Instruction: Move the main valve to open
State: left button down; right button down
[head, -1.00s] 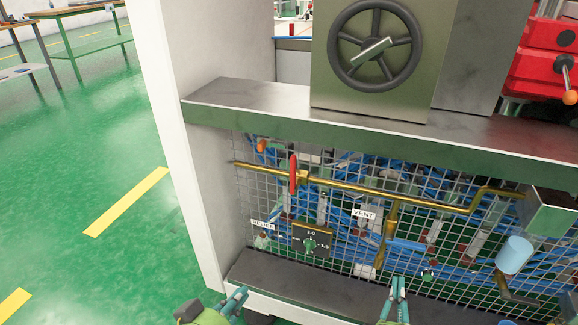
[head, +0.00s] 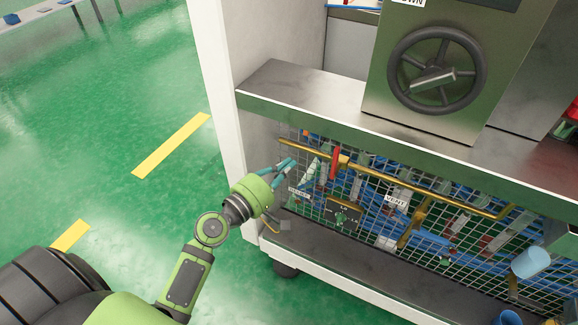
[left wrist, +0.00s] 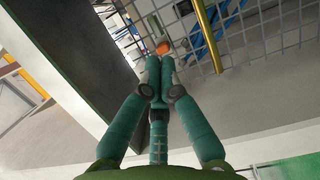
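A brass pipe (head: 400,178) runs across the front of the wire mesh under the machine's shelf. A valve with a red lever (head: 335,163) sits on its left part, the lever upright across the pipe. My left gripper (head: 287,163) is in front of the mesh's left end, left of the red lever and apart from it. In the left wrist view the teal fingers (left wrist: 160,62) meet at their tips with nothing seen between them. An orange piece (left wrist: 163,47) shows just beyond the tips. My right gripper is out of view.
A steel shelf (head: 300,90) juts out above the mesh, with a black handwheel (head: 437,70) above it. A VENT label (head: 396,199), a small dial plate (head: 343,214) and a light-blue cup (head: 530,262) are lower right. A dark ledge (head: 330,255) runs below; green floor lies open left.

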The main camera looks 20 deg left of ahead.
aim_at(335, 163)
pick_arm(q)
jog(key=w+d+p, duration=0.1)
jog(key=w+d, duration=0.4)
jog(key=w, duration=0.1)
jog(key=shift+d, duration=0.4)
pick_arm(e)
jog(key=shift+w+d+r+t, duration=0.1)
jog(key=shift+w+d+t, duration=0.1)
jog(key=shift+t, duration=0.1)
pick_arm(q)
jog(key=shift+w, duration=0.1)
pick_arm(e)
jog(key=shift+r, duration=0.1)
